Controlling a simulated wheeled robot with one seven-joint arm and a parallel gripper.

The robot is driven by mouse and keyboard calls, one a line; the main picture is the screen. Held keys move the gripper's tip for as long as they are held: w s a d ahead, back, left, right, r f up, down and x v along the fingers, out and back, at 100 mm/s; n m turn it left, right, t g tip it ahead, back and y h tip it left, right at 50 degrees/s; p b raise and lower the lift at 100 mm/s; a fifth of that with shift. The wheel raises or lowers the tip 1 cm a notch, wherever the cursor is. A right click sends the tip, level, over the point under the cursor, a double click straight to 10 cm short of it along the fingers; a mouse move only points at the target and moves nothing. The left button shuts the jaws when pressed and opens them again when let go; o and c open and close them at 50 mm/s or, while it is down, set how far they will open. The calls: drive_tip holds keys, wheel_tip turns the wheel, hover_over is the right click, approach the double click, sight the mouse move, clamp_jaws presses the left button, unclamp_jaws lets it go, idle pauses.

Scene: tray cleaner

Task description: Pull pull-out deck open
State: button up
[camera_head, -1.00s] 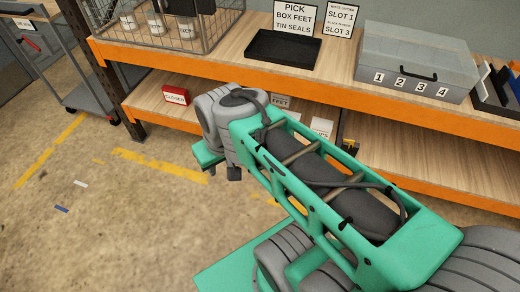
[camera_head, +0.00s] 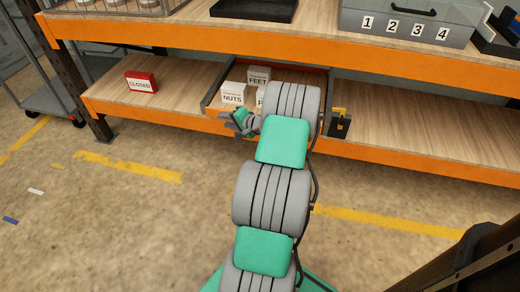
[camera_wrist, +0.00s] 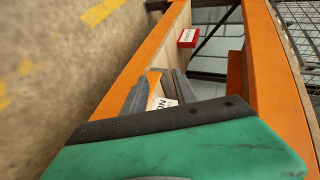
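The pull-out deck (camera_head: 213,84) is a dark-framed tray on the lower shelf. It holds small white-fronted boxes, among them a nuts box (camera_head: 233,97) and a feet box (camera_head: 258,78). My gripper (camera_head: 238,119) is at the deck's front left, and my wrist hides much of the front edge. In the wrist view, my gripper (camera_wrist: 161,76) has its two grey fingers apart, with an orange edge and wood showing between them. A white label shows just behind the fingers. I cannot tell whether they touch the deck.
A red closed sign (camera_head: 141,82) stands left on the lower shelf. A black and yellow block (camera_head: 340,123) sits at the shelf's front edge, right of the deck. The orange-edged upper shelf (camera_head: 300,43) overhangs. The floor in front is clear; a cart (camera_head: 40,88) stands left.

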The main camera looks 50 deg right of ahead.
drive_tip(key=s+d+f+m+t+h+b, duration=0.2)
drive_tip(key=s+d+f+m+h+b, duration=0.4)
drive_tip(key=s+d+f, duration=0.55)
drive_tip(key=shift+m+y, duration=0.4)
drive_tip(key=shift+m, duration=0.3)
drive_tip(key=x, duration=0.7)
drive_tip(key=shift+d, duration=0.4)
drive_tip(key=shift+w+d, duration=0.1)
drive_tip(key=shift+w, duration=0.1)
drive_tip(key=shift+c, duration=0.3)
clamp_jaws()
